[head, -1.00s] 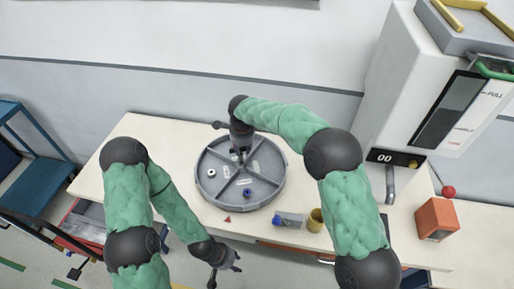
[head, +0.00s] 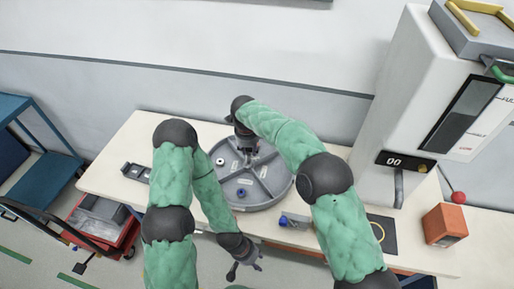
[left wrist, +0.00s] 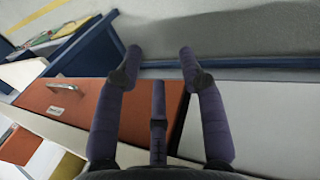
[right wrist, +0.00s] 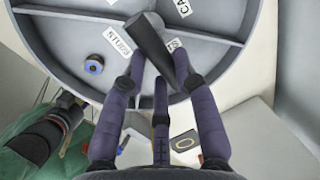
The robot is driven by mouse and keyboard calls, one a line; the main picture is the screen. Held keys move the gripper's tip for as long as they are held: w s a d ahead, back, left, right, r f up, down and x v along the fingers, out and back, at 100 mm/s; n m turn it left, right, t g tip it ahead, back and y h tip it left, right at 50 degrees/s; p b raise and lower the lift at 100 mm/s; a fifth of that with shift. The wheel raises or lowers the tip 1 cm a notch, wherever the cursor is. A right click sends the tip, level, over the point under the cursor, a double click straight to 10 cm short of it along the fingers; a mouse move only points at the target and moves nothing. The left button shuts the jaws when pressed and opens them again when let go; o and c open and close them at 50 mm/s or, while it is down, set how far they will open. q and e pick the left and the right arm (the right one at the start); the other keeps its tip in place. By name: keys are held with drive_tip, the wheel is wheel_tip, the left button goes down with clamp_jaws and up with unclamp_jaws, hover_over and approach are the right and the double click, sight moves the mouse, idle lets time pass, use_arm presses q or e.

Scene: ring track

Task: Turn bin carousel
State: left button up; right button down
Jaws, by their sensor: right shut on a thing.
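The bin carousel (head: 262,203) is a round grey tray with dividers and labelled compartments on the table. A white ring (head: 220,162) lies in its left part and a blue piece (head: 241,193) in its near part; the blue piece also shows in the right wrist view (right wrist: 94,65). My right gripper (head: 247,147) reaches down at the far part of the carousel. It is shut on a dark post-like handle (right wrist: 150,45) seen between its fingers in the right wrist view. My left gripper (head: 247,266) is open and empty, in front of the table's near edge.
A white machine (head: 395,120) with a "00" display stands at the right, beside an orange box (head: 444,224). A dark mat (head: 383,236) and a small blue-and-grey part (head: 293,221) lie near my right arm. A blue cart (head: 45,180) stands at the left.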

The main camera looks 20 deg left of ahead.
idle(0.4)
drive_tip(key=c, duration=0.9)
unclamp_jaws()
drive_tip(key=shift+c, duration=0.2)
wheel_tip(320, 180, up, 12)
drive_tip(key=s, duration=0.2)
drive_tip(key=shift+s, duration=0.15)
drive_tip(key=shift+f, duration=0.1)
